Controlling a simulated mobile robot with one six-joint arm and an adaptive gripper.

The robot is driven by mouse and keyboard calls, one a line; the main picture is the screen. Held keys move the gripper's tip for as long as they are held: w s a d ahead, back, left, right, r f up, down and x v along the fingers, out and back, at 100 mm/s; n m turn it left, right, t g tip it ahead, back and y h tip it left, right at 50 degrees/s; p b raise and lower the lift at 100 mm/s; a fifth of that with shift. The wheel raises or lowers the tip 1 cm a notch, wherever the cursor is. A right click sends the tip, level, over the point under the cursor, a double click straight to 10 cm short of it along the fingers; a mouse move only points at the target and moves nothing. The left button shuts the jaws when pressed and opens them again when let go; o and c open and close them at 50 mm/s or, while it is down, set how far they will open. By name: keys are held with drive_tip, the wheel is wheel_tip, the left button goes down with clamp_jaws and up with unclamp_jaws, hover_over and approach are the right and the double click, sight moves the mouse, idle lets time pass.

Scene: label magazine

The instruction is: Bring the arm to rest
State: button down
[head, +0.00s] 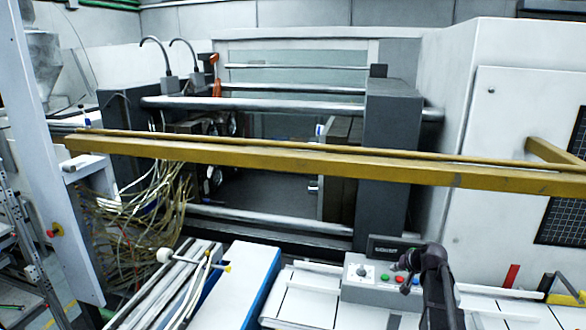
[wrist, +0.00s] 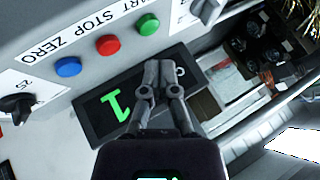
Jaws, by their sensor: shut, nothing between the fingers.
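My gripper (wrist: 158,70) is shut and empty in the wrist view. Its fingers show in front of a dark display (wrist: 108,108) with a green digit on a grey control box. The box's printed face carries a blue button (wrist: 68,67), a red button (wrist: 108,45) and a green button (wrist: 148,24). In the head view, my dark arm rises at the lower right, in front of the control box (head: 358,290) and close to its buttons. I cannot tell whether the fingers touch the box.
A long yellow beam (head: 300,158) crosses the head view above the control box. A large machine with a dark grey block (head: 390,150) stands behind it. White conveyor-like surfaces (head: 300,302) lie beside the box. A blue-sided white unit (head: 235,285) stands to the left.

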drive_tip(key=s+a+f+n+g+h+b, duration=0.1)
drive_tip(key=s+a+f+g+b, duration=0.1)
drive_tip(key=s+a+f, duration=0.2)
drive_tip(key=s+a+f+n+g+h+b, duration=0.1)
drive_tip(key=s+a+f+n+g+b, duration=0.1)
drive_tip(key=s+a, duration=0.7)
drive_tip(key=s+a+f+n+g+h+b, duration=0.1)
drive_tip(key=s+a+f+g+b, duration=0.2)
drive_tip(key=s+a+f, duration=0.3)
drive_tip(key=shift+s+a+f+g, duration=0.25)
drive_tip(key=shift+s+a+g, duration=0.15)
drive_tip(key=shift+s, duration=1.95)
